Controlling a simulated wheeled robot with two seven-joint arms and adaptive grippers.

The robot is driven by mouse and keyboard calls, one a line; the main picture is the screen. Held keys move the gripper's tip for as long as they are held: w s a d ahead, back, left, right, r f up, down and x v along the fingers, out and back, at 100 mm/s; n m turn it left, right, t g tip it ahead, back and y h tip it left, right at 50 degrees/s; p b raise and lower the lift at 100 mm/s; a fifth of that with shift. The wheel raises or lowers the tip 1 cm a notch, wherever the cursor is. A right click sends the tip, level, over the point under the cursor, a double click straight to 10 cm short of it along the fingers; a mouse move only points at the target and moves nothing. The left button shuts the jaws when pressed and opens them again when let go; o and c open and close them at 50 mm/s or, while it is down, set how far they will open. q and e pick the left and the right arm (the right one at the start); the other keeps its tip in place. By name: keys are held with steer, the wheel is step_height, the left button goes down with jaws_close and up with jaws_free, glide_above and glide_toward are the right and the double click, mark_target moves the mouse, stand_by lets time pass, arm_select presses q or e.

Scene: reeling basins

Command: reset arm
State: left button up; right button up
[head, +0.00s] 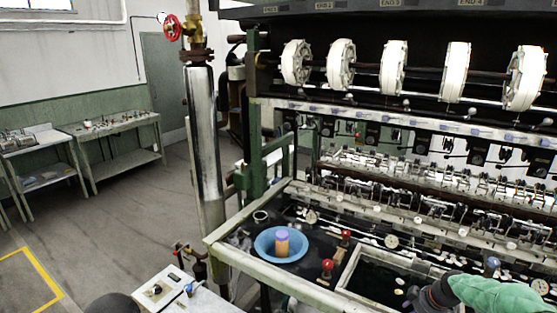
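At the bottom right, a green-covered arm (500,293) that appears to be my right arm comes in from the right edge. Its dark end, my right gripper (428,298), is over the front right of the basin area, and its fingers are too dark and small to read. A dark rounded shape (112,306) at the bottom left edge may be part of my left arm. My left gripper is not seen.
A blue bowl (263,245) holds an orange and purple cylinder (282,243). The reeling machine with several white reels (395,67) fills the right. A metal column (205,140) stands left of it. A white control box (180,293) is below. Floor at left is open.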

steer(key=s+a+f+m+g+b, duration=0.1)
steer(key=s+a+f, duration=0.2)
steer(key=a+f, duration=0.3)
steer(key=s+a+f+m+y+b, duration=0.1)
steer(key=s+a+f+m, duration=0.1)
steer(key=s+a+f, duration=0.35)
steer(key=s+a+f+m+g, duration=0.1)
steer(key=a+f, duration=0.6)
steer(key=f, duration=0.1)
steer(key=s+a+f+m+b, duration=0.1)
steer(key=s+a+f+m, duration=0.1)
steer(key=s+a, duration=0.4)
steer(key=s+a+f+m+g+b, duration=0.1)
steer(key=s+a+f, duration=0.3)
steer(key=s, duration=1)
steer(key=a+m, duration=0.1)
steer(key=a, duration=0.2)
steer(key=shift+s+f+g+y, duration=0.15)
steer(key=shift+f+g+y, duration=0.15)
steer(key=shift+f+y, duration=0.1)
steer(key=shift+a, duration=0.1)
